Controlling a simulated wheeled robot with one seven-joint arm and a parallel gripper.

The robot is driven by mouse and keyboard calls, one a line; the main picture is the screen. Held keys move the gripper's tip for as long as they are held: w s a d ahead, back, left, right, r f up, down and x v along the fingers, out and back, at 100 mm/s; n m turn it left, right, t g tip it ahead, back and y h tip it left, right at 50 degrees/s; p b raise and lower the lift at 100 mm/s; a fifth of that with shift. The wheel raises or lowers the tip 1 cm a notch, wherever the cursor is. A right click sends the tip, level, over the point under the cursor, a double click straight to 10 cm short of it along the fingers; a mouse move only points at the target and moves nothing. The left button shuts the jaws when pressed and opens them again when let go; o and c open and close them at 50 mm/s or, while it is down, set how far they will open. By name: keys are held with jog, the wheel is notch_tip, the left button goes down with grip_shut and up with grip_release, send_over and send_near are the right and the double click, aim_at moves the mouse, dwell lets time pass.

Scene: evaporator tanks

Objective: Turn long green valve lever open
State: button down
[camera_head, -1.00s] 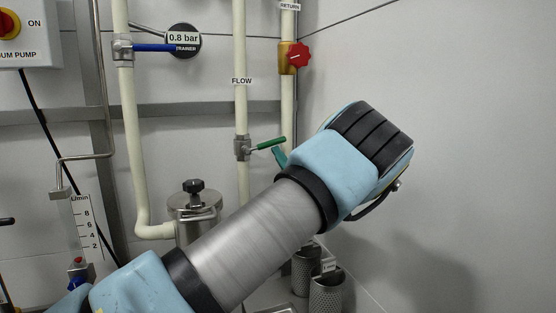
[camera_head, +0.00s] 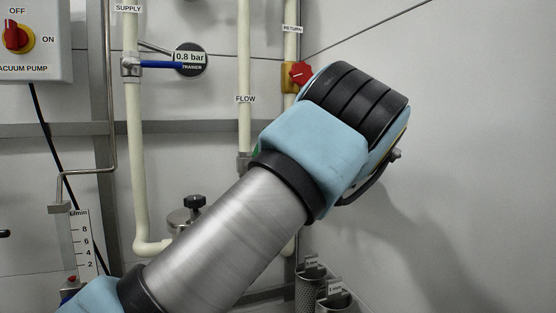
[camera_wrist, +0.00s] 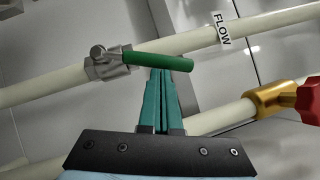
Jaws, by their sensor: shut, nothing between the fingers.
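The green valve lever (camera_wrist: 158,61) shows in the wrist view, sticking out from its metal valve body (camera_wrist: 106,62) on the cream FLOW pipe (camera_wrist: 60,82). It points across, at a slant to the pipe. My gripper (camera_wrist: 162,72) is shut with its teal fingers together and nothing between them. Its tips are right at the lever's near edge, about mid-length; I cannot tell whether they touch. In the head view my arm hides the lever and gripper fingers; only part of the valve body (camera_head: 243,162) shows on the FLOW pipe (camera_head: 244,60).
A red knob (camera_head: 300,73) on a brass valve sits on the RETURN pipe, close to my wrist. A blue lever (camera_head: 160,64) is on the SUPPLY pipe (camera_head: 132,130). Perforated cylinders (camera_head: 310,287) stand below right. The right wall (camera_head: 480,150) is bare.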

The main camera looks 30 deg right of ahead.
jog(key=shift+w+a+r+n+g+h+b, duration=0.15)
jog(key=shift+a+r+n+g+b, duration=0.35)
jog(key=shift+a+n+g+b, duration=0.4)
jog(key=shift+w+a+r+n+g+h+b, duration=0.15)
jog(key=shift+a+r+n+g+b, duration=0.4)
jog(key=shift+n, duration=0.65)
jog(key=shift+s+a, duration=0.1)
jog(key=shift+a, duration=0.05)
notch_tip(320, 180, up, 10)
jog(key=shift+p, duration=0.4)
jog(key=shift+s+f, duration=0.1)
